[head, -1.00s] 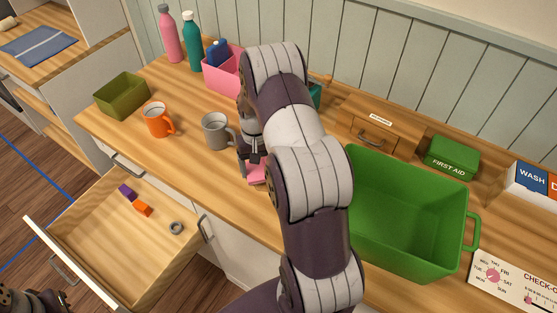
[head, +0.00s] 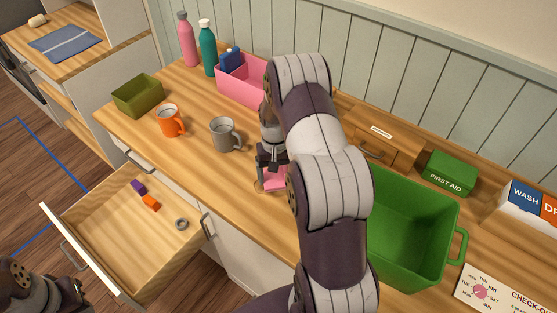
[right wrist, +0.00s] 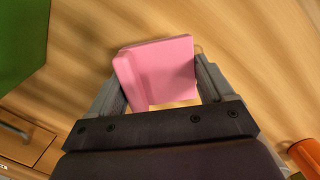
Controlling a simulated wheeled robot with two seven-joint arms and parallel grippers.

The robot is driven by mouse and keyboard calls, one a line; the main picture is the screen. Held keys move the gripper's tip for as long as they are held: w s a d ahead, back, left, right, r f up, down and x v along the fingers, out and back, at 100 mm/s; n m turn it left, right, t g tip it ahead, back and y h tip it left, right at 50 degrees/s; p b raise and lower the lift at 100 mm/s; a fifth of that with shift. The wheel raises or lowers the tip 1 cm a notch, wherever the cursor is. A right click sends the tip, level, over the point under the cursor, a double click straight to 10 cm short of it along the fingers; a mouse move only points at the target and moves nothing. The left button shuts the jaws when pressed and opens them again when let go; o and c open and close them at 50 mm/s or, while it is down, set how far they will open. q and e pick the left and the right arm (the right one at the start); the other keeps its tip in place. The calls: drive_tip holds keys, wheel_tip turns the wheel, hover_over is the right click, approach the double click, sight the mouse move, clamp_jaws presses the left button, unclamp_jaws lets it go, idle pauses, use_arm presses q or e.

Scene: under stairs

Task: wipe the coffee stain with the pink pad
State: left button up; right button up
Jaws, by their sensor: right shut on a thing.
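The pink pad (head: 275,184) is in my right gripper (head: 268,176), low at the worktop right of the grey mug. In the right wrist view the pink pad (right wrist: 165,70) sits between the fingers of my right gripper (right wrist: 160,88), which is shut on it. Whether the pad presses on the wood is hard to tell. A faint brown edge, perhaps the coffee stain (head: 257,186), shows just left of the pad; a thin mark also shows by the pad's corner in the wrist view. My right arm hides the area behind. My left gripper is not visible.
The grey mug (head: 223,134) and orange mug (head: 170,121) stand left of the gripper. A pink bin (head: 240,88) is behind and a green crate (head: 412,235) to the right. An open drawer (head: 115,250) juts out in front, holding small items.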

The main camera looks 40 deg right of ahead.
drive_tip(key=r+p, duration=0.1)
drive_tip(key=r, duration=0.2)
drive_tip(key=shift+s+p, duration=0.3)
drive_tip(key=shift+p, duration=0.1)
drive_tip(key=shift+w+r+p, duration=0.15)
drive_tip(key=shift+r+p, duration=0.35)
drive_tip(key=shift+r, duration=0.15)
